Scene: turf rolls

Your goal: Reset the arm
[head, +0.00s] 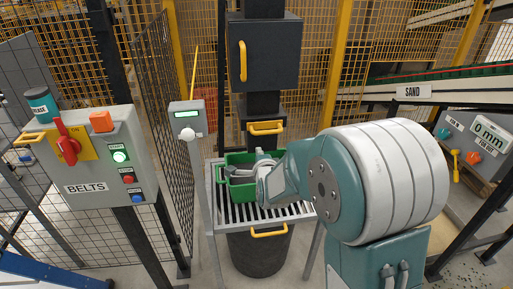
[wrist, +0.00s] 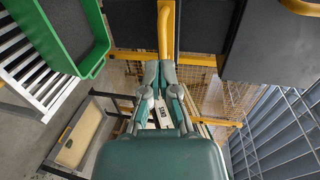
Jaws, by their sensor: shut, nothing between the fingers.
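My arm fills the right middle of the head view, reaching toward a green bin (head: 233,187) on a slatted metal stand. In the wrist view my gripper (wrist: 160,66) is shut, its two fingers close together with nothing between them. The fingertips point toward a yellow handle (wrist: 166,28); I cannot tell whether they touch it. The green bin also shows at the upper left of the wrist view (wrist: 88,68), apart from the gripper. In the head view my arm covers part of the bin, and the fingers are hard to make out.
A slatted stand (head: 219,223) holds the bin above a dark drum (head: 258,256). A black machine with yellow handles (head: 265,58) stands behind.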

